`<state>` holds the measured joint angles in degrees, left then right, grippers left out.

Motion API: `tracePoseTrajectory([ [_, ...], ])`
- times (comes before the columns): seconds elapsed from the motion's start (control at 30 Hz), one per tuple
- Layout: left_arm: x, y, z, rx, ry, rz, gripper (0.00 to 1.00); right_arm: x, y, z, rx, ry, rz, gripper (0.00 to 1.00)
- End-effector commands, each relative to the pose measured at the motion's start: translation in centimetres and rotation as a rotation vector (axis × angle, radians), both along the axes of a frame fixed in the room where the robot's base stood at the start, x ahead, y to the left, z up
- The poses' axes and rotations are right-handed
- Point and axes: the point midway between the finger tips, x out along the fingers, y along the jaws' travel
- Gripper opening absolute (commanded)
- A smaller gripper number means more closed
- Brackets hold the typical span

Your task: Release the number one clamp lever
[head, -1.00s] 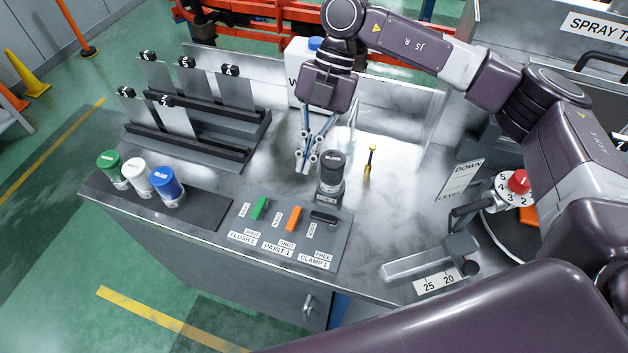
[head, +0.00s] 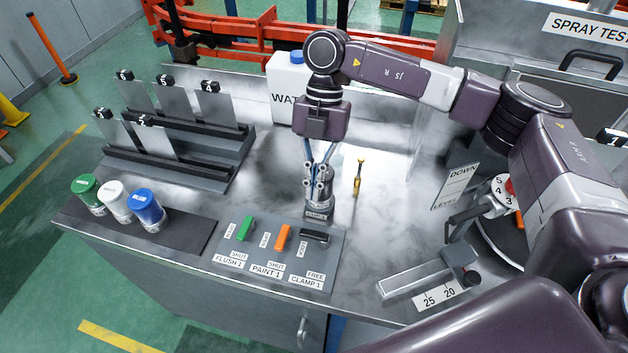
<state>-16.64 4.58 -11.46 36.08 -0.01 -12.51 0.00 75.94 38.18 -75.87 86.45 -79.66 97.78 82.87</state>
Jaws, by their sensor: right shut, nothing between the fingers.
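The clamp 1 lever (head: 315,235) is a short black handle on the grey control panel (head: 262,270). It lies crosswise, pointing left-right, above the labels FREE and CLAMP 1. A dark-topped cylinder (head: 319,209) stands just behind it, partly hidden by my right gripper. My right gripper (head: 318,194) points down over the cylinder, shut with nothing in it, behind and above the lever. I cannot tell whether its fingertips touch the cylinder. My left gripper is not in view.
A green lever (head: 244,228) and an orange lever (head: 283,237) stand left of the clamp lever. A yellow-handled tool (head: 359,176) is right of the cylinder. Green, white and blue-lidded jars (head: 147,207) stand at left. A slide with a scale (head: 420,282) lies at right.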

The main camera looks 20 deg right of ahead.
Motion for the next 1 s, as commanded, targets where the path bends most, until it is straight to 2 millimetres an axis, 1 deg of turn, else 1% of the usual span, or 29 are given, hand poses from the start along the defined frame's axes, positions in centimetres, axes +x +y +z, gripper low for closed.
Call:
tracePoseTrajectory([
  [0.03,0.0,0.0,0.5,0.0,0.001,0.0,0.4,-0.4,0.2,-0.7,0.0,0.005,0.0,0.0],
  [0.2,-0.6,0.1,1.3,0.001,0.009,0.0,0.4,-1.3,0.8,-3.5,0.0,0.004,0.001,0.0],
  [0.4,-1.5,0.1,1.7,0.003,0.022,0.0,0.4,-2.0,1.3,-5.7,0.001,0.001,0.0,0.0],
  [0.57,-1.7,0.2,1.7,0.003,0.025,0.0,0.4,-2.1,1.4,-6.2,0.0,0.0,0.0,0.0],
  [1.0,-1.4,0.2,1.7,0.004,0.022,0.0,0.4,-2.3,1.2,-6.2,0.0,0.0,0.001,0.0],
])
